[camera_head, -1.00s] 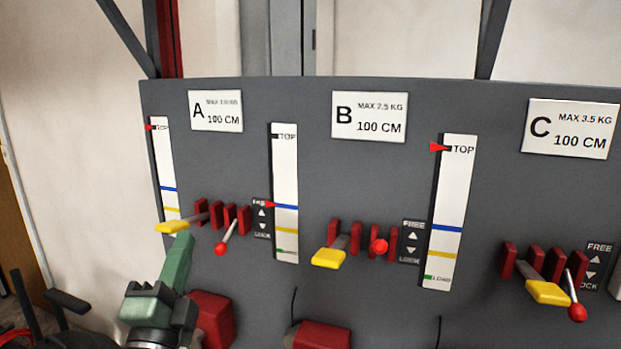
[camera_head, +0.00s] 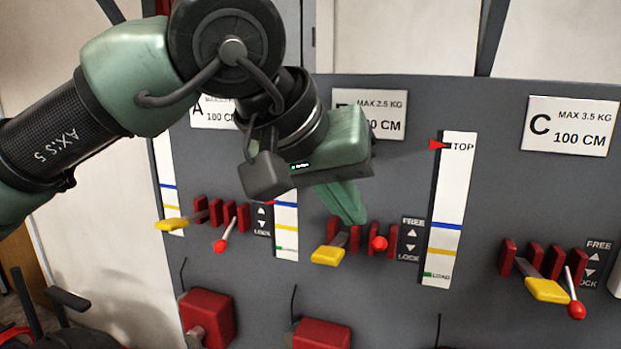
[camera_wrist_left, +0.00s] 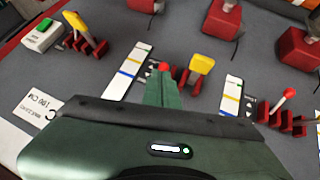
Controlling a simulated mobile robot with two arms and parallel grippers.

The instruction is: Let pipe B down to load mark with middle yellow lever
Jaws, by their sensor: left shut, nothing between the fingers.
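The middle yellow lever (camera_head: 328,256) sticks out below sign B (camera_head: 387,112), with a red-knobbed lever (camera_head: 378,244) to its right. My right gripper is not in view.
Lever sets A (camera_head: 172,225) and C (camera_head: 546,291) flank the middle set. The C scale (camera_head: 452,200) has its pointer at TOP. Red boxes (camera_head: 209,318) jut from the panel below. My left arm covers the upper left.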

